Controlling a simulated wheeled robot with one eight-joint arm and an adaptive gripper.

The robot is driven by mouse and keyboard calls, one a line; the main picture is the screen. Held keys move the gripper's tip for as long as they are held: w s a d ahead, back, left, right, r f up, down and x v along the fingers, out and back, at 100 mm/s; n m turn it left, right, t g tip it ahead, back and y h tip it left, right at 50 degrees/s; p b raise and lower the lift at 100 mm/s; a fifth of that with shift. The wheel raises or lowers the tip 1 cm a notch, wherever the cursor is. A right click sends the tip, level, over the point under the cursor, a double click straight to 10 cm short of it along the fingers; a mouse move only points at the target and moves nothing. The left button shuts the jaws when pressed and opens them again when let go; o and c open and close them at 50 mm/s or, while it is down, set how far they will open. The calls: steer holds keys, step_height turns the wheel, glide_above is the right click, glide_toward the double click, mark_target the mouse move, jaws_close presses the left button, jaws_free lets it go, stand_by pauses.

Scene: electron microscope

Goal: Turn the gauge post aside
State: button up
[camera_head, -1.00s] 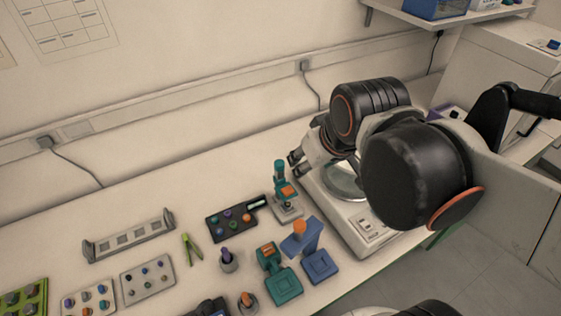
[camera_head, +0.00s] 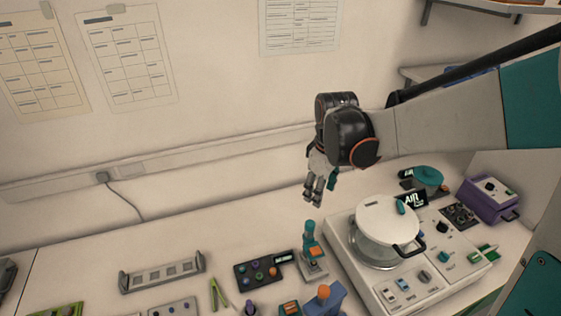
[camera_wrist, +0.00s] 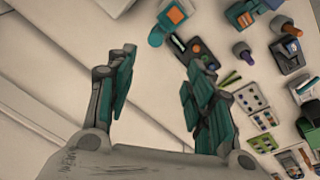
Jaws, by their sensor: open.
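A teal upright post with an orange part (camera_head: 310,245) stands on a small grey base at the front left of the white instrument. I take it for the gauge post, but no label is readable. It also shows at the top of the wrist view (camera_wrist: 165,22). My gripper (camera_head: 318,194) is open and empty. It is above and behind the post in the head view, apart from it. In the wrist view its two teal-padded fingers (camera_wrist: 160,85) are spread wide over bare bench, with the post beyond the fingertips.
The white instrument (camera_head: 445,272) with a domed lid (camera_head: 388,220) stands right of the post. A black knob tray (camera_head: 258,272) lies left. A blue stand with an orange knob (camera_head: 326,300) is in front. The bench behind the post is clear.

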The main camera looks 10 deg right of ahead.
mark_target(310, 223)
steer(key=w+f, duration=0.1)
steer(key=f, duration=0.5)
steer(key=w+f+n+g, duration=0.1)
steer(key=f, duration=0.5)
steer(key=w+f+n, duration=0.1)
steer(key=w+f, duration=0.1)
steer(key=f, duration=0.4)
steer(key=shift+a+g, duration=0.15)
steer(key=shift+g, duration=0.15)
jaws_close()
